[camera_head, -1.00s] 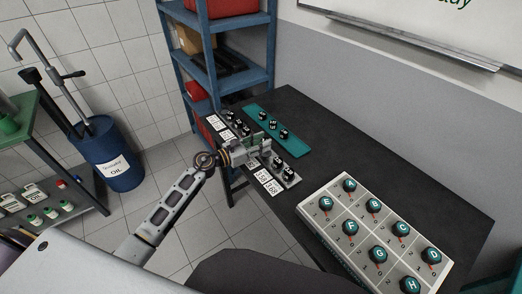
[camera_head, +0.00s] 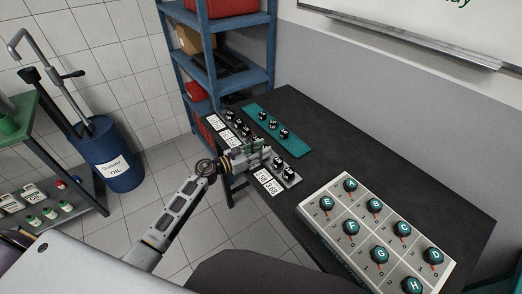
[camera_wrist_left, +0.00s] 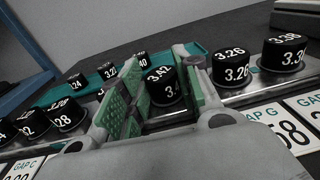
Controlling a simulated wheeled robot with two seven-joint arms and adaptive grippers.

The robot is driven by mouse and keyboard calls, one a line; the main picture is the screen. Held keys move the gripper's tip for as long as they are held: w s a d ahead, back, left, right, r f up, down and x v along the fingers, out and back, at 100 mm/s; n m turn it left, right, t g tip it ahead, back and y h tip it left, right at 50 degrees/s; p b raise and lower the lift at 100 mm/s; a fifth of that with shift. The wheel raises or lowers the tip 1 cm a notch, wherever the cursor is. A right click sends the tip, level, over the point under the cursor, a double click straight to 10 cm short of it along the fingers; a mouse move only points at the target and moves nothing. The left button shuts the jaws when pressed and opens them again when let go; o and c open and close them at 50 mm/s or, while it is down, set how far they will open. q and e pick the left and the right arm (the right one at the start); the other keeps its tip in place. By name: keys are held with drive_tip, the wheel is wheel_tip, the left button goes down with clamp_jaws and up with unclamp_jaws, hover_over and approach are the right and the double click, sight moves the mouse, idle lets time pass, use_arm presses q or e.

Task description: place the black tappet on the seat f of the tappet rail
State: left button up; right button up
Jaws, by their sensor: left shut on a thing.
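My left gripper (camera_head: 264,155) is over the tappet rail on the near-left edge of the dark table. In the left wrist view its green-padded fingers (camera_wrist_left: 158,92) are shut on a black tappet marked 3.42 (camera_wrist_left: 163,90). The tappet is upright, in line with the others on the grey rail (camera_head: 291,181). I cannot tell whether its base touches the seat under it. Tappets marked 3.26 (camera_wrist_left: 232,68) and another (camera_wrist_left: 285,52) sit on the right; a tappet marked 28 (camera_wrist_left: 66,115) and others sit on the left. My right gripper is out of view.
A teal tray (camera_head: 296,148) with several black tappets lies behind the rail. White gap cards (camera_head: 270,183) line the rail's front. A box with lettered knobs (camera_head: 345,188) stands to the right. A blue shelf (camera_head: 235,78) stands behind; the table's middle is clear.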

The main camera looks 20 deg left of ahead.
use_arm(q)
drive_tip(key=o, duration=0.6)
drive_tip(key=shift+o, duration=0.7)
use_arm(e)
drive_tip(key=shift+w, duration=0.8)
use_arm(q)
drive_tip(key=shift+r, duration=0.15)
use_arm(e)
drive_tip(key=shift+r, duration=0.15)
